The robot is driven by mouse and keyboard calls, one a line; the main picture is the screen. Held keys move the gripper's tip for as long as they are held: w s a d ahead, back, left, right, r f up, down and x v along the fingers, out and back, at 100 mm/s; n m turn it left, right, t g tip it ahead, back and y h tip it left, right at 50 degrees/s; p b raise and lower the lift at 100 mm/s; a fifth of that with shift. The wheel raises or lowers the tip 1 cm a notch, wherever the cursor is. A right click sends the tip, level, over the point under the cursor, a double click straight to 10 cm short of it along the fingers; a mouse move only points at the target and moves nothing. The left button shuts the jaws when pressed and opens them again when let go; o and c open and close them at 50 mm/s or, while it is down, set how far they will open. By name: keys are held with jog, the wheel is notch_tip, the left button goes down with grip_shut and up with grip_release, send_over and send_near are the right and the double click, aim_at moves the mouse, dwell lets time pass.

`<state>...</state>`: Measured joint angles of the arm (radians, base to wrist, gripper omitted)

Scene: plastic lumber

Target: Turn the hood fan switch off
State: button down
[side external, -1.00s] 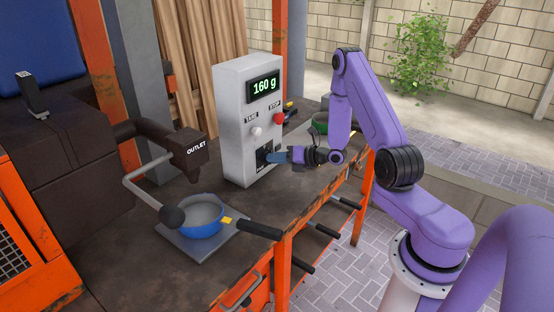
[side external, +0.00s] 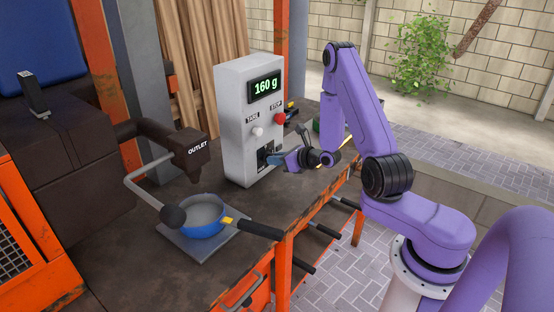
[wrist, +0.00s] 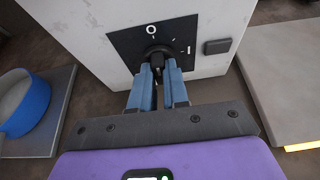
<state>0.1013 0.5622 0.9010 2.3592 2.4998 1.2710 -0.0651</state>
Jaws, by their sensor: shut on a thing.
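The switch is a dark rotary knob (wrist: 157,53) on a black square plate (wrist: 125,45), low on the front of a white box (side external: 234,120). In the wrist view the plate carries an O mark at the top and an I mark at the right. My gripper (wrist: 159,75) has its two blue fingers shut on the knob, one on each side. The fingers hide part of the knob; its exact pointing direction is hard to tell. In the side view my gripper (side external: 274,159) reaches the plate from the right.
The box has a display (side external: 264,88) reading 160 g, a white TARE button (side external: 257,132) and a red STOP button (side external: 279,118). A blue pan (side external: 203,216) stands on a grey plate at the left, below the outlet (side external: 192,150). Its black handle (side external: 258,230) reaches right.

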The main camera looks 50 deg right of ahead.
dwell(0.5)
jog(key=c, duration=1.1)
grip_release()
jog(key=shift+v, duration=6)
